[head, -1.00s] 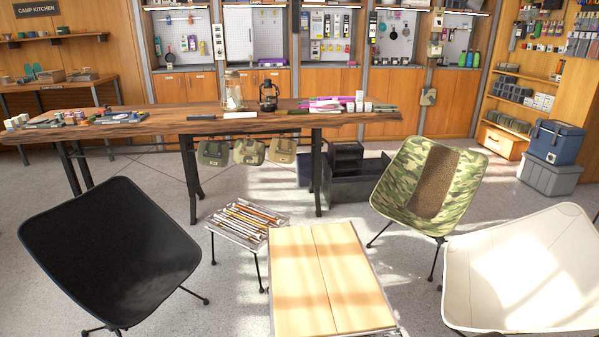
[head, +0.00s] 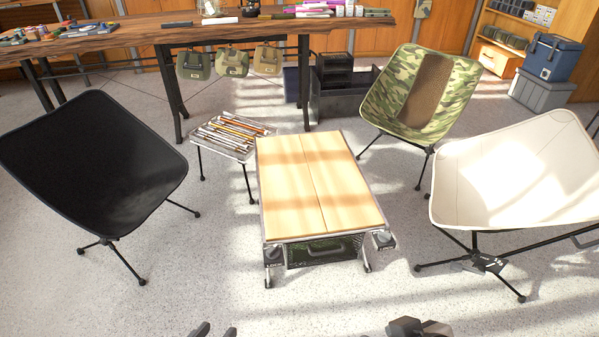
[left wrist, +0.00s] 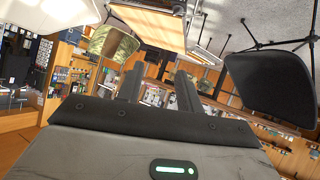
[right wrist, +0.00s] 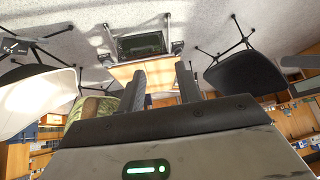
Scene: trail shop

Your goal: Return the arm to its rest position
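Part of my right arm or gripper (head: 420,328) shows at the bottom edge, right of centre. In the right wrist view the right gripper's fingers (right wrist: 161,70) are also apart and empty. Both grippers are short of the wooden-topped low table (head: 315,180), over free space, and touch nothing that I can see.
A black chair (head: 95,165) stands left, a camouflage chair (head: 395,95) and a white chair (head: 470,185) right. A small rack table (head: 236,153) with rods adjoins the low table. A long wooden table (head: 130,38) stands behind. The floor (head: 330,300) in front is clear.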

